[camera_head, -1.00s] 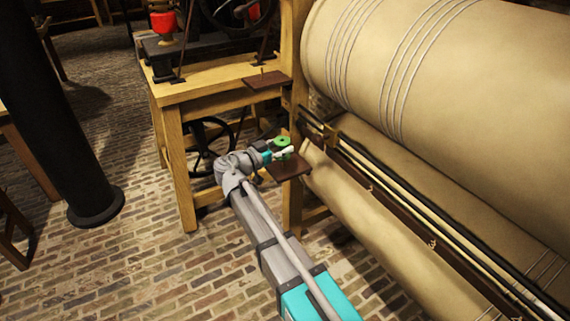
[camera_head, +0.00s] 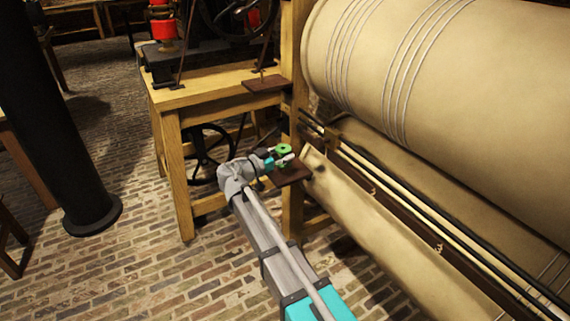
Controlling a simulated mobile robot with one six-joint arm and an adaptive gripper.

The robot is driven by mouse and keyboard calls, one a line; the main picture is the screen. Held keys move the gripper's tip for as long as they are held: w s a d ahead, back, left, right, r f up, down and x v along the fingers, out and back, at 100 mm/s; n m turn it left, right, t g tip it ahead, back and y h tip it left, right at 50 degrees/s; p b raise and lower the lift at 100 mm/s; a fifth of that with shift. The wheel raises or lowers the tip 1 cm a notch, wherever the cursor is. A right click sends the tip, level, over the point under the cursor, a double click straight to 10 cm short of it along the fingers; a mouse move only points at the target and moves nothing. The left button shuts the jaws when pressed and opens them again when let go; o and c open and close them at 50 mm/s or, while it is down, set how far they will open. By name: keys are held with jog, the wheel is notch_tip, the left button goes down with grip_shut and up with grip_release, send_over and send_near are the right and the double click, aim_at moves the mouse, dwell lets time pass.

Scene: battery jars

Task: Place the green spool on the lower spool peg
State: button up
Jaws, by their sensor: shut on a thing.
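The green spool (camera_head: 283,149) is small in the picture, at the end of my arm. My gripper (camera_head: 280,158) is shut on it and holds it over the lower brown shelf (camera_head: 288,174) on the wooden post. The lower spool peg is not visible, and I cannot tell whether the spool is around it or above it. An upper brown shelf (camera_head: 266,84) with a thin upright peg (camera_head: 262,73) is higher on the same post and carries no spool.
A large beige roller (camera_head: 440,70) and a lower roller (camera_head: 370,210) fill the right side, with dark rails (camera_head: 400,205) between them. The wooden post (camera_head: 293,115) stands close behind my gripper. A workbench (camera_head: 195,90) and a black column (camera_head: 75,130) are to the left.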

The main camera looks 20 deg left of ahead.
aim_at(277, 165)
jog(key=shift+w+f+b, duration=0.1)
jog(key=shift+f+b, duration=1.3)
jog(key=shift+f, duration=0.3)
jog(key=shift+f, duration=0.1)
jog(key=o, duration=1)
jog(key=shift+c, duration=0.2)
jog(key=v, duration=1.2)
